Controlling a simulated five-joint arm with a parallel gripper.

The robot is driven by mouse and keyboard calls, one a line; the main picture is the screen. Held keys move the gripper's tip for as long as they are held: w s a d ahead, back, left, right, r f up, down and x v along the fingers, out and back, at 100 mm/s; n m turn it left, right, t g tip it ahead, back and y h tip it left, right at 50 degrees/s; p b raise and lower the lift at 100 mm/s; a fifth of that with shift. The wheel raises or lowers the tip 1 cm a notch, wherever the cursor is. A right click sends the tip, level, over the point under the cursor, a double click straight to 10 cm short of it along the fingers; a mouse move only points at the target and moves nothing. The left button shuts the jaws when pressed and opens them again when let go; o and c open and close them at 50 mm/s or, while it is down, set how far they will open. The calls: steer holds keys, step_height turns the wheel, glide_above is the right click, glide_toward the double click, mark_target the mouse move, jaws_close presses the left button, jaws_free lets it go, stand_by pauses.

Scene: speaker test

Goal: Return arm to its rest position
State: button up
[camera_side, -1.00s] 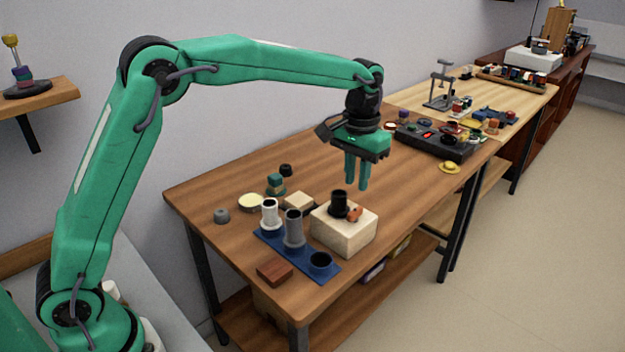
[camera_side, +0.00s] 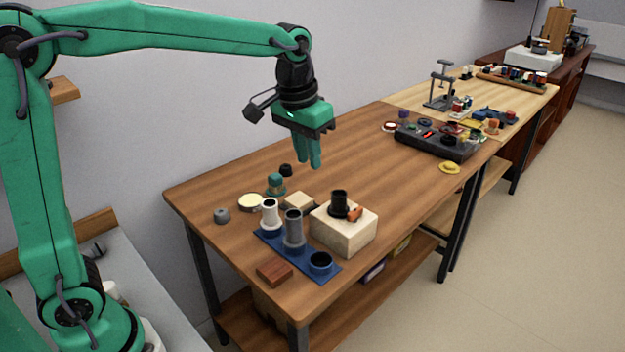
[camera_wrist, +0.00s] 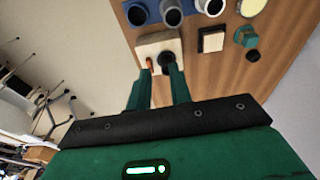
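My gripper (camera_side: 311,165) is green with two fingers pointing down. It hangs in the air above the brown wooden table (camera_side: 370,150), well clear of the things on it. In the wrist view my gripper (camera_wrist: 160,68) shows a gap between its fingers, with nothing held in it. My green arm reaches in from the left, its forearm roughly level. A pale block (camera_side: 345,235) stands on the table with a black cylinder (camera_side: 339,204) and a small orange piece (camera_side: 355,214) on top.
A blue tray (camera_side: 268,241) holds a white, a grey and a dark cup. A reddish-brown block (camera_side: 274,272), a beige block (camera_side: 299,201) and a round cream-topped piece (camera_side: 250,202) lie nearby. A black device (camera_side: 437,140) stands farther right.

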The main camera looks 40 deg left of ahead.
steer(key=s+a+f+t, duration=0.1)
steer(key=s+a+t, duration=0.1)
steer(key=s, duration=0.8)
steer(key=s+a+f+t, duration=0.1)
steer(key=s+a, duration=0.2)
steer(key=s, duration=0.7)
steer(key=shift+s+a+f+t, duration=0.2)
steer(key=shift+a+t, duration=0.1)
steer(key=shift+t, duration=0.1)
